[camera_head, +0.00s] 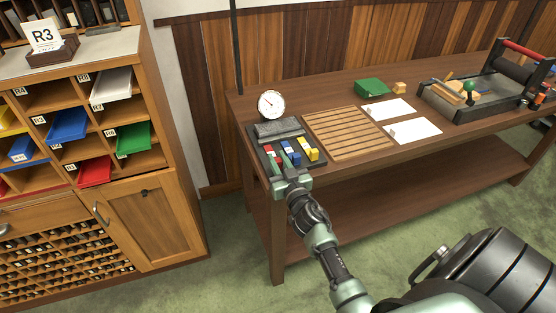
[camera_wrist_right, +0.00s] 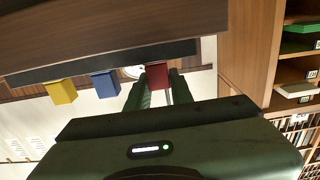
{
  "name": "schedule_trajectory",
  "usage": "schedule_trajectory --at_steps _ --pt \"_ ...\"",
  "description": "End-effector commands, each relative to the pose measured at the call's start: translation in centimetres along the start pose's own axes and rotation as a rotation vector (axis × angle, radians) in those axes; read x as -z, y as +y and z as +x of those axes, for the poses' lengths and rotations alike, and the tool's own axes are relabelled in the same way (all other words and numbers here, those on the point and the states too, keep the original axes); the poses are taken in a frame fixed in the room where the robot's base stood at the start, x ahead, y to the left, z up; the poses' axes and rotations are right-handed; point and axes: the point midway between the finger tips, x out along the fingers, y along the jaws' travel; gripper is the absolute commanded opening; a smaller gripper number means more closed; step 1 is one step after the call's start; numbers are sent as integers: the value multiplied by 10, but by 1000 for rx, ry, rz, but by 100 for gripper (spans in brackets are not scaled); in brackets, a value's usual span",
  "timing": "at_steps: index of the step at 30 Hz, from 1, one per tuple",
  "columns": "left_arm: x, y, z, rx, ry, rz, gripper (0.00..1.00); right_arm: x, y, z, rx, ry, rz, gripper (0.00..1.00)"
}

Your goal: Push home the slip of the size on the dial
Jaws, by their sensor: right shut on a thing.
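A white round dial (camera_head: 271,104) stands at the back left of the bench; its marks are too small to read. In front of it a dark block (camera_head: 279,131) has red, blue and yellow slips sticking out of its front. My right gripper (camera_head: 283,160) is at the left of this row. In the right wrist view its fingers (camera_wrist_right: 158,92) are on either side of the red slip (camera_wrist_right: 157,75), shut on it. The blue slip (camera_wrist_right: 105,84) and yellow slip (camera_wrist_right: 61,92) stick out beside it, apart from the fingers. My left gripper is not in view.
A slatted wooden board (camera_head: 347,133) lies right of the block, with two white sheets (camera_head: 412,131) and a green box (camera_head: 371,87) beyond. A press bed with a roller (camera_head: 520,68) stands far right. A cabinet (camera_head: 160,215) with coloured trays and an R3 card (camera_head: 43,37) is at left.

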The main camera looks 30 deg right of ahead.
Motion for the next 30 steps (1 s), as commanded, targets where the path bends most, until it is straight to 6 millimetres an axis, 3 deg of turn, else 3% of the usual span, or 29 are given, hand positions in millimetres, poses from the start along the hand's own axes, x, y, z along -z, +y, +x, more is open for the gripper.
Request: schedule_trajectory --at_steps 4,12,22,23,24,30 --pt "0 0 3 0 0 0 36 -1 0 10 0 0 1 0" --pt "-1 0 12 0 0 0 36 -1 0 52 0 1 0 0" --pt "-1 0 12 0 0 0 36 2 0 55 -1 2 -1 0" --pt "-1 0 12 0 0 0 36 2 0 55 -1 3 -1 30" --pt "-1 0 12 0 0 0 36 2 0 55 -1 3 -1 41" --pt "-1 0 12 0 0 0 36 1 0 54 0 1 0 44"
